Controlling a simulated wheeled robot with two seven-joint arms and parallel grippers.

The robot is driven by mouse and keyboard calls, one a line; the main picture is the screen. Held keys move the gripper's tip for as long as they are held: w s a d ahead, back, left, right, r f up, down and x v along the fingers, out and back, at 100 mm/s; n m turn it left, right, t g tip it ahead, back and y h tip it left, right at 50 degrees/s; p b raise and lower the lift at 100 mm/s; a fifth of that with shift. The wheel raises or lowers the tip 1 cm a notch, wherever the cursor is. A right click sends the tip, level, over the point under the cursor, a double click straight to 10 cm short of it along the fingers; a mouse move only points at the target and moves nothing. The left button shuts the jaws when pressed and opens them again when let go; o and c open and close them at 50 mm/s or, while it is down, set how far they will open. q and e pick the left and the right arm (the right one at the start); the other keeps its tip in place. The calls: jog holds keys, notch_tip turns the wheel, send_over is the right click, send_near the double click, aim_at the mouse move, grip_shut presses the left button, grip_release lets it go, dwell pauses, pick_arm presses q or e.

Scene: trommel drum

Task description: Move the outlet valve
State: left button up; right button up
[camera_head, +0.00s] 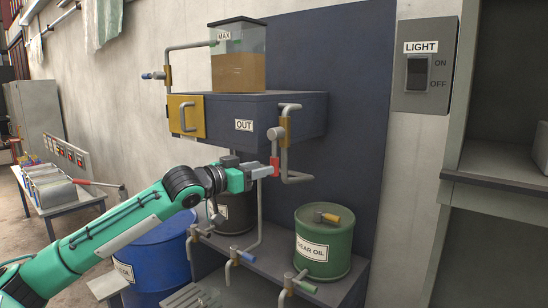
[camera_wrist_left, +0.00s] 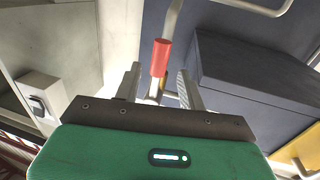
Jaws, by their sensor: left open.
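The outlet valve has a red handle (camera_head: 275,166) on the grey pipe below the shelf box marked OUT (camera_head: 244,125). My left gripper (camera_head: 262,172) is open at this handle, its fingers pointing right. In the left wrist view the red handle (camera_wrist_left: 160,58) shows between the two fingers of my left gripper (camera_wrist_left: 158,82), with a gap on each side. I cannot tell how deep the handle sits between the fingers. The handle hangs down in the head view. My right gripper is in neither view.
A tank marked MAX (camera_head: 238,72) with brown liquid stands on the box. Below are a green gear oil drum (camera_head: 324,245), a blue barrel (camera_head: 160,258) and several small taps. A light switch (camera_head: 418,72) is at right.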

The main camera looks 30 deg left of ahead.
aim_at(274, 165)
pick_arm(q)
jog(key=shift+p+x, duration=1.35)
jog(key=shift+x, duration=1.45)
jog(key=shift+f, duration=0.1)
grip_shut()
